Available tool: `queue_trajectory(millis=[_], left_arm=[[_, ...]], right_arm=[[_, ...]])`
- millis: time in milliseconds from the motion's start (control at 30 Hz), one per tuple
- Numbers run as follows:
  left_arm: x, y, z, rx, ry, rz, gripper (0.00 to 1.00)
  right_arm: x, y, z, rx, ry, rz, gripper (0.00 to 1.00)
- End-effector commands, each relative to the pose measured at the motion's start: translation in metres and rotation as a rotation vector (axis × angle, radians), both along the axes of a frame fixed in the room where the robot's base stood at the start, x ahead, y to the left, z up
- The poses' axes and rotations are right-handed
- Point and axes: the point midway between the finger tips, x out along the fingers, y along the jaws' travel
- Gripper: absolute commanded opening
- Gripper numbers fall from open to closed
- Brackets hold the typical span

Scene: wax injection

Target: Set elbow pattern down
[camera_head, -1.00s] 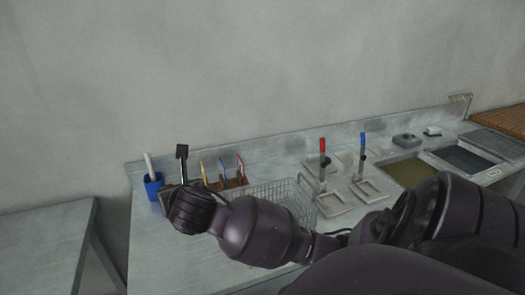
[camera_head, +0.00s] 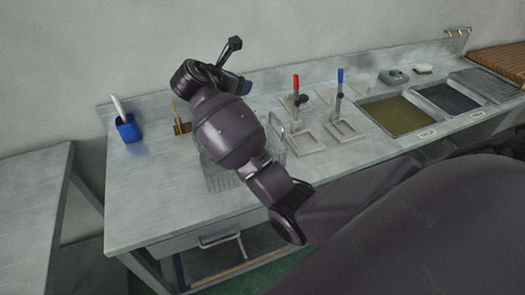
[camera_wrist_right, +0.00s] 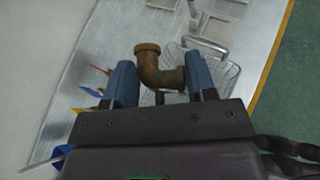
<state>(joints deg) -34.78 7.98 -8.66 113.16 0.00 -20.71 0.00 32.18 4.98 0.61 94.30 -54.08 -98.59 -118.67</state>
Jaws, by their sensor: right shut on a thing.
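The elbow pattern (camera_wrist_right: 150,72) is a brown, bent pipe piece with a flange at each end. In the right wrist view it sits between the two blue fingers of my right gripper (camera_wrist_right: 158,62), which is shut on it. A wire basket (camera_wrist_right: 228,78) lies behind and to the right of the pattern in that view. In the head view the basket (camera_head: 221,181) stands on the bench, partly covered by my right arm. The elbow pattern is hidden there behind my wrist. I cannot tell its height above the bench. My left gripper is not in view.
A blue cup (camera_head: 128,130) stands at the bench's left end, beside a partly hidden tool rack (camera_head: 182,128). Red-handled (camera_head: 296,82) and blue-handled (camera_head: 340,77) clamps stand right of the basket. Sunken basins (camera_head: 398,116) lie farther right. The bench's front left is clear.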

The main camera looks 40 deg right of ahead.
Motion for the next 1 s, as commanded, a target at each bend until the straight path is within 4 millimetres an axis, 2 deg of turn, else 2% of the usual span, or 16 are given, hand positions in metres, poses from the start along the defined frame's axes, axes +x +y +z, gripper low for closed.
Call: queue_trajectory(millis=[167, 267, 800, 1000], left_arm=[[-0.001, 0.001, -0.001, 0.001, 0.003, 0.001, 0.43], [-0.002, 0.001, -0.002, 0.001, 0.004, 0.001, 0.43], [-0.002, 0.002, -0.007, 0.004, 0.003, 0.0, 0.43], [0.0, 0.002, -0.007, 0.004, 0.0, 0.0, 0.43]], right_arm=[[-0.011, -0.006, -0.006, 0.019, -0.01, -0.088, 0.29], [-0.012, -0.006, -0.017, 0.032, -0.017, -0.098, 0.29], [-0.012, -0.006, -0.13, 0.033, -0.018, -0.094, 0.29], [-0.012, -0.006, -0.158, 0.033, -0.02, -0.095, 0.29]])
